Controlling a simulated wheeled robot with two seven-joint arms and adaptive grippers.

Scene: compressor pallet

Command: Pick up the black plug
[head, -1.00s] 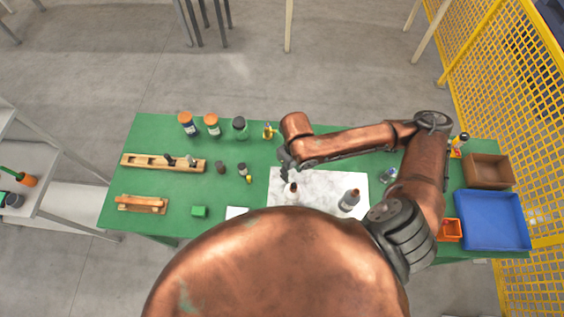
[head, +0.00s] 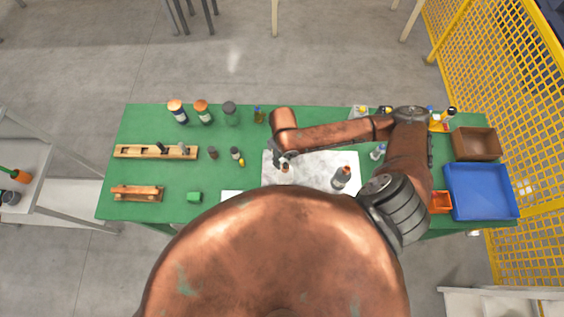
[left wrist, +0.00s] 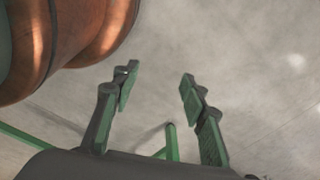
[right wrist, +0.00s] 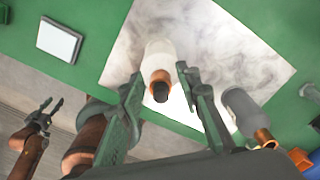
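The black plug (right wrist: 160,92) sits in the copper-coloured neck of a pale bottle (right wrist: 160,55) on a white marbled board (right wrist: 215,40). In the head view the bottle top (head: 285,168) shows small beside my right gripper (head: 280,159); the plug is hard to make out there. In the right wrist view my right gripper (right wrist: 158,82) is open, with a finger on each side of the plug and bottle neck and gaps visible. My left gripper (left wrist: 157,85) is open and empty above bare floor, away from the table. It also shows in the right wrist view (right wrist: 47,108).
A grey bottle with a copper neck (right wrist: 243,112) stands right of the plugged bottle. Several jars and small bottles (head: 203,112) and a wooden rack (head: 155,152) are on the left of the green table (head: 150,172). A blue tray (head: 482,214) and brown box (head: 476,158) are right.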

